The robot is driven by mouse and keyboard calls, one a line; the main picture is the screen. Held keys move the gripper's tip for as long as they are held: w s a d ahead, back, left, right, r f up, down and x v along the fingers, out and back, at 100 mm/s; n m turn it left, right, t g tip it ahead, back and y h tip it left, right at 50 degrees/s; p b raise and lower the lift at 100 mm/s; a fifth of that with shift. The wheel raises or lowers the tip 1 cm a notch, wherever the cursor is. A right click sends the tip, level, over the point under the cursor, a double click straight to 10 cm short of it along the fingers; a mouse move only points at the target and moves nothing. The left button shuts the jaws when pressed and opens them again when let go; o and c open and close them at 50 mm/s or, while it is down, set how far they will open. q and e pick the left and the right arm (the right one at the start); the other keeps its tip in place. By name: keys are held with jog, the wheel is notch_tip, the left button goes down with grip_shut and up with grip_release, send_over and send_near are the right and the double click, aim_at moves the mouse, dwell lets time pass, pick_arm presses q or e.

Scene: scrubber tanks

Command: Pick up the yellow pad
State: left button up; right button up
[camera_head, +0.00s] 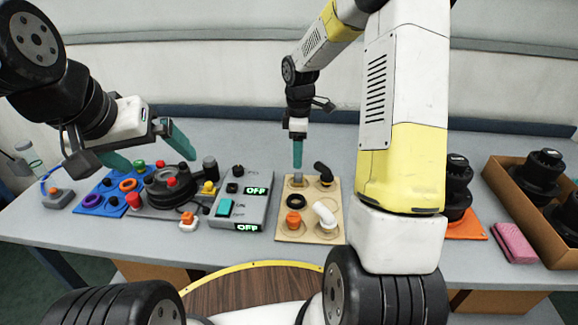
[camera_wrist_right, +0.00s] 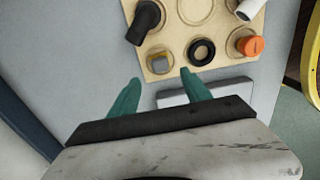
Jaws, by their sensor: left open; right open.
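A small grey and yellow piece (camera_wrist_right: 159,61) sits in the beige board (camera_wrist_right: 222,49) in the right wrist view; it is the likeliest yellow pad, but I cannot be sure. In the head view only its grey side (camera_head: 297,181) shows, at the back left of the board (camera_head: 283,236). My right gripper (camera_wrist_right: 161,81) is open and empty, its fingertips just short of the piece. In the head view this gripper (camera_head: 298,165) points down above it. My left gripper (camera_head: 161,163) is open and empty over the black round device (camera_head: 168,190).
The board also holds a black elbow (camera_head: 322,170), black ring (camera_head: 296,201), orange cap (camera_head: 293,220) and white elbow (camera_head: 325,213). A grey switch box (camera_head: 258,208) stands to its left. A pink pad (camera_head: 514,243) and a cardboard box (camera_head: 502,187) lie at the right.

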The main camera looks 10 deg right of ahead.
aim_at(298, 174)
notch_tip(298, 174, down, 7)
jog(key=shift+d+f, duration=0.1)
jog(key=shift+f, duration=0.05)
jog(key=shift+c, duration=0.5)
grip_shut()
jog(key=shift+r, duration=0.6)
notch_tip(298, 174, up, 2)
jog(key=shift+r, duration=0.2)
jog(key=s+d, duration=0.3)
jog(key=s, duration=0.1)
jog(key=s+d+r, duration=0.1)
jog(key=s+d, duration=0.6)
jog(key=s, duration=0.1)
jog(key=shift+d+r, duration=0.25)
jog(key=shift+d, duration=0.05)
